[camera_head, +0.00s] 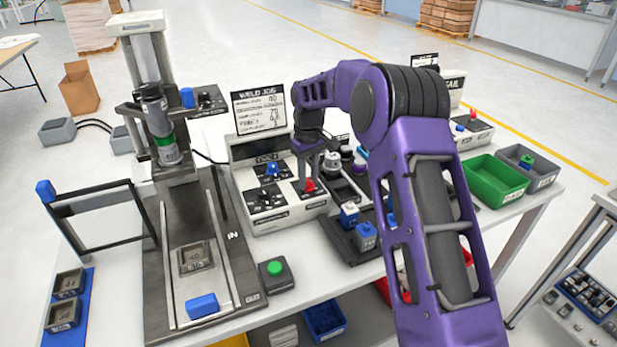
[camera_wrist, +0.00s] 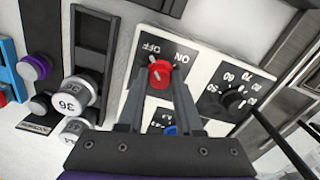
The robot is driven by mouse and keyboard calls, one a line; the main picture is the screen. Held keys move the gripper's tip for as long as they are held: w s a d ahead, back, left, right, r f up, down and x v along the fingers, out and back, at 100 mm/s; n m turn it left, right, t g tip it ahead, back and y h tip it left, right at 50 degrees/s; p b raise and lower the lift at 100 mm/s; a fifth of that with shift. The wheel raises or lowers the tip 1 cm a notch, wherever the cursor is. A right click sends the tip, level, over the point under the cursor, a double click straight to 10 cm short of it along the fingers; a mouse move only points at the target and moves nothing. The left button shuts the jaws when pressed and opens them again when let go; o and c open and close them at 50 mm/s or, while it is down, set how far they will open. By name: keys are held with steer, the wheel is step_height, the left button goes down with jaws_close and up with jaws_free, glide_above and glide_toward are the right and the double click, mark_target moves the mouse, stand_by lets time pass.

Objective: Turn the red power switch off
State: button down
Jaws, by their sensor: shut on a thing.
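The red power switch (camera_wrist: 159,74) is a round red knob on a white and black control panel, with OFF and ON printed beside it in the wrist view. In the head view the red switch (camera_head: 309,186) is at the right of the control box (camera_head: 285,214). My gripper (camera_wrist: 161,82) has its two grey fingers on either side of the knob, shut on it. In the head view my gripper (camera_head: 309,172) reaches down over the switch from my purple arm.
A blue knob (camera_head: 272,169) and black dials share the panel. A "WELD JOB" sign (camera_head: 259,108) stands behind the box. A press-like machine (camera_head: 190,230) is left, a green button (camera_head: 275,268) in front. Weights (camera_wrist: 74,94) lie beside the box.

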mark_target(309, 181)
steer(key=c, duration=0.6)
jaws_free()
step_height(309, 181, up, 18)
steer(key=shift+f, duration=0.25)
steer(key=shift+s+f, duration=0.1)
